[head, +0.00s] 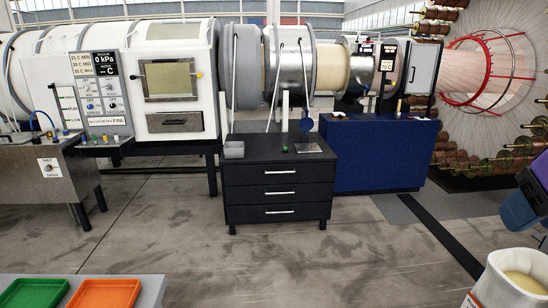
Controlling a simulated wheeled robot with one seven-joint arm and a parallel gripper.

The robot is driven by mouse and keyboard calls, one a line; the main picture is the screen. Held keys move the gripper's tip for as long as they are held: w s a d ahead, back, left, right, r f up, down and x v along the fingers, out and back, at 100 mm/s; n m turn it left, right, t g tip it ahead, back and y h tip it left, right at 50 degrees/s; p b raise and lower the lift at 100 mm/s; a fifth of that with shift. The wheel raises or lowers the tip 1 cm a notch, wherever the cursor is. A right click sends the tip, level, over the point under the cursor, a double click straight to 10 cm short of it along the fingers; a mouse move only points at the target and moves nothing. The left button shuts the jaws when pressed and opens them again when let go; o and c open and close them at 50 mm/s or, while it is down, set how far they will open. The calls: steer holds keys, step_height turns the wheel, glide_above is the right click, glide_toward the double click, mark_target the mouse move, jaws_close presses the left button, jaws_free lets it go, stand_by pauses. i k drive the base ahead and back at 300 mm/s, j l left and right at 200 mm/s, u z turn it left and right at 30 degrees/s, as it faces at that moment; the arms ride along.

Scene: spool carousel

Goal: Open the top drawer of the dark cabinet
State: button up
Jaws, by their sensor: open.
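The dark cabinet (230,200) stands on the floor near the middle of the head view, with its front facing me. It has three drawers, one above another, each with a horizontal silver bar handle. The top drawer (250,178) looks shut, flush with the two below, and its handle (280,171) is in plain sight. My gripper is not in view.
A small grey bin (234,149) and a green item (285,149) sit on the cabinet top. A blue cabinet (380,160) stands right. A steel bench (45,185) stands left. Green (35,292) and orange (105,294) trays lie front left. Floor before the cabinet is clear.

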mark_target(277, 164)
steer(key=i+u, duration=0.25)
steer(key=i, duration=1.5)
steer(key=i+j+z, duration=0.2)
steer(key=i, duration=0.3)
steer(key=i+j+z, duration=0.15)
steer(key=i, duration=0.3)
steer(key=i+j+z, duration=0.2)
steer(key=i, duration=0.25)
